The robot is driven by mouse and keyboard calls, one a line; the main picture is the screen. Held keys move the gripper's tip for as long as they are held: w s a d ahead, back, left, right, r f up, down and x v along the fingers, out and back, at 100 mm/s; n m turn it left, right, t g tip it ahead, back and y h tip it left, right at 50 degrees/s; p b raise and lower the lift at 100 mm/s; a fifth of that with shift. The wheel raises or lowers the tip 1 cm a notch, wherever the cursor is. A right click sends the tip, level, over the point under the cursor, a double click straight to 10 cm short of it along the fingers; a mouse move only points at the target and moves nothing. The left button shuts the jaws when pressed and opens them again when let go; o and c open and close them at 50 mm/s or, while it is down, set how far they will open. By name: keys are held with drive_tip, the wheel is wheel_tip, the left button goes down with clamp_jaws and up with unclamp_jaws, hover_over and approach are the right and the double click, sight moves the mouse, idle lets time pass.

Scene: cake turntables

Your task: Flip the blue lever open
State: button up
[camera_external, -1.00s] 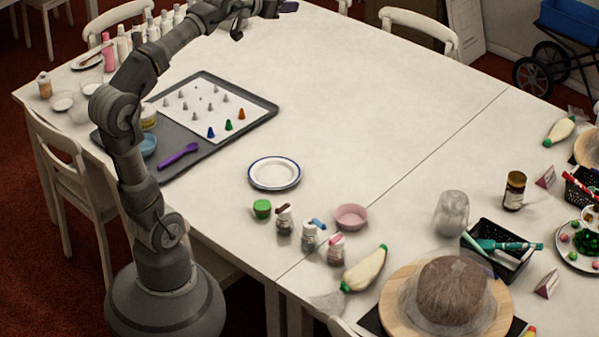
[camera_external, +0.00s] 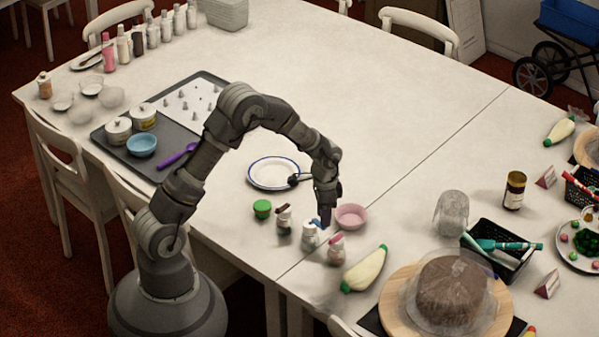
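A small glass jar with a white top (camera_external: 309,237) stands in the middle of a row of three on the table. Its blue lever (camera_external: 315,221) lies across the top and is partly covered by my gripper (camera_external: 325,218). My gripper points down right at the lever's right end. I cannot tell whether it touches the lever or whether its fingers are open or shut. The left jar (camera_external: 284,222) has a brown lever, and the right jar (camera_external: 336,252) has a pink one.
A pink bowl (camera_external: 352,216) stands close right of my gripper. A green cup (camera_external: 262,208) stands left of the jars, and a white plate (camera_external: 262,174) lies behind them. A piping bag (camera_external: 365,270) lies in front right. The table's far middle is clear.

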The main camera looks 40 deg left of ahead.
wheel_tip(320, 180, down, 2)
drive_tip(key=shift+f+b, duration=0.15)
drive_tip(key=shift+b, duration=0.15)
clamp_jaws()
drive_tip(key=shift+w+r+n+p, duration=0.3)
drive_tip(key=shift+n+p, duration=0.4)
drive_tip(key=shift+p, duration=0.15)
drive_tip(key=shift+w+f+n+p, duration=0.25)
drive_tip(key=shift+w+n+p, duration=0.2)
drive_tip(key=shift+n, duration=0.65)
